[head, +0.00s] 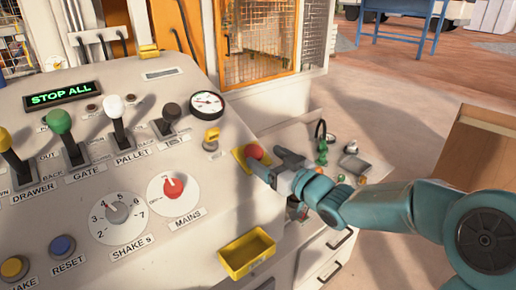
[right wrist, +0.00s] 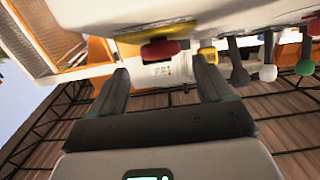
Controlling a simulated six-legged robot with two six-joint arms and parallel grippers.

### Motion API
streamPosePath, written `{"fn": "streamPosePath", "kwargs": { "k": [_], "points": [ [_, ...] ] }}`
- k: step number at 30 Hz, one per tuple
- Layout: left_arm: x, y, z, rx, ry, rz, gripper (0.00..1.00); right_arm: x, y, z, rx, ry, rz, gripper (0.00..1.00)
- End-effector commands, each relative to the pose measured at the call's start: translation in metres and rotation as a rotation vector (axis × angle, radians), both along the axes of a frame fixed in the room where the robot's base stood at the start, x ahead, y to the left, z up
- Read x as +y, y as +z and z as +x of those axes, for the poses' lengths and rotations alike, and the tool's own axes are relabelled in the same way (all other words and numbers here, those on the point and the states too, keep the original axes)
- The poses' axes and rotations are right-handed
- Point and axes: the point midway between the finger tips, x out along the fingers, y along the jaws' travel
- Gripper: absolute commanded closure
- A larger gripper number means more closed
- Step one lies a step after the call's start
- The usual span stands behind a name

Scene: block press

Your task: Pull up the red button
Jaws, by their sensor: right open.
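The red button (head: 254,151) is a round mushroom cap on a yellow plate (head: 240,161) at the right edge of the sloping panel. My right gripper (head: 268,163) is right beside the button, coming in from the right. In the right wrist view the two fingers (right wrist: 159,72) stand apart with nothing held. The red button (right wrist: 158,51) shows between and beyond the fingertips, against its yellow plate (right wrist: 160,36). I cannot tell whether a finger touches it. My left gripper is not in view.
The display (head: 62,94) reads STOP ALL. Several levers, a white-faced gauge (head: 206,104), a yellow switch (head: 211,139) and the red MAINS knob (head: 174,186) are on the panel. A yellow tray (head: 246,254) sits at its lower right. Small items lie behind my right gripper.

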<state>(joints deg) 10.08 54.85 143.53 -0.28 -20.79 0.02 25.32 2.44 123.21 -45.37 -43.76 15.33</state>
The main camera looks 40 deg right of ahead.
Motion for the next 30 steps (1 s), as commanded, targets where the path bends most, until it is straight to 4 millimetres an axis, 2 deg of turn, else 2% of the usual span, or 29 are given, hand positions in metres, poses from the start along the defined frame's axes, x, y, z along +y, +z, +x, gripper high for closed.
{"fn": "streamPosePath", "kwargs": {
  "k": [3,6,11,17,18,20,25,30],
  "points": [
    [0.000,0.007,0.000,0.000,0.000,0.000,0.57,0.003,0.001,0.022,0.002,0.003,0.001,0.21],
    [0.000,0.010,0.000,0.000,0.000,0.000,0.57,0.004,0.001,0.034,0.001,0.002,0.002,0.21],
    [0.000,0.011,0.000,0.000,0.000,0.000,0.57,0.004,0.000,0.042,0.001,0.001,0.000,0.21],
    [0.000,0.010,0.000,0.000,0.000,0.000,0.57,0.004,0.000,0.043,0.000,0.001,0.000,0.21],
    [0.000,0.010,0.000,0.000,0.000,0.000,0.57,0.004,0.000,0.042,0.000,0.001,0.000,0.24],
    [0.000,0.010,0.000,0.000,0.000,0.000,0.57,0.004,0.000,0.042,0.000,0.001,0.000,0.43],
    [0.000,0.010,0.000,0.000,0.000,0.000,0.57,0.004,0.000,0.042,0.001,0.001,0.000,0.99],
    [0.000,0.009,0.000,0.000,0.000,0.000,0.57,0.004,0.003,0.040,-0.001,0.001,0.000,1.00]
  ]
}}
